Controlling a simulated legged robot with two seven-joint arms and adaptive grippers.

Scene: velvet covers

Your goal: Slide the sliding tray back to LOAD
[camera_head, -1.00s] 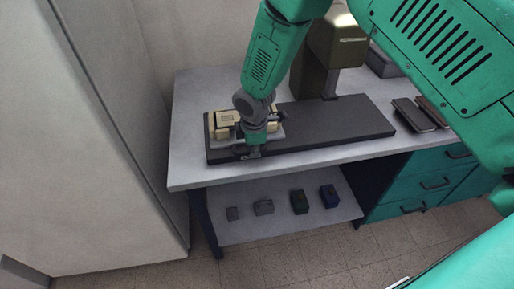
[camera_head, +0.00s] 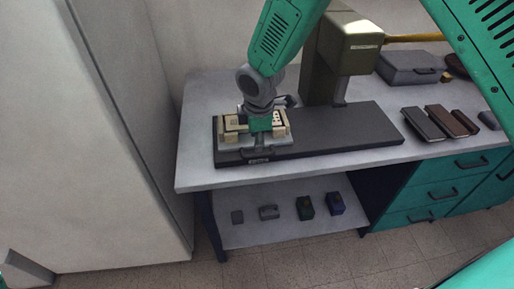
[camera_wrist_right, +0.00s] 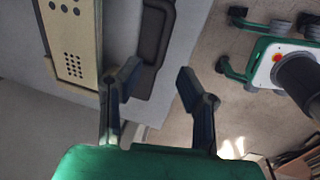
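The sliding tray (camera_head: 282,141) is a light grey plate with a beige fixture (camera_head: 232,124) on it. It sits at the left end of the long dark base (camera_head: 350,128) on the bench. A dark handle (camera_head: 232,158) is at its front, beside a small label too small to read. My right gripper (camera_head: 262,137) is over the tray's front part, its fingers partly hidden in the head view. In the right wrist view my right gripper (camera_wrist_right: 158,74) is open and empty, with the dark handle (camera_wrist_right: 153,45) ahead, nearer the left finger and not between the fingers. My left gripper is not seen.
An olive press-like machine (camera_head: 345,50) stands behind the base. Dark flat blocks (camera_head: 425,124) and a grey case (camera_head: 410,68) lie at the right. Several small blocks sit on the lower shelf (camera_head: 250,235). A tall pale cabinet (camera_head: 125,130) stands left of the bench.

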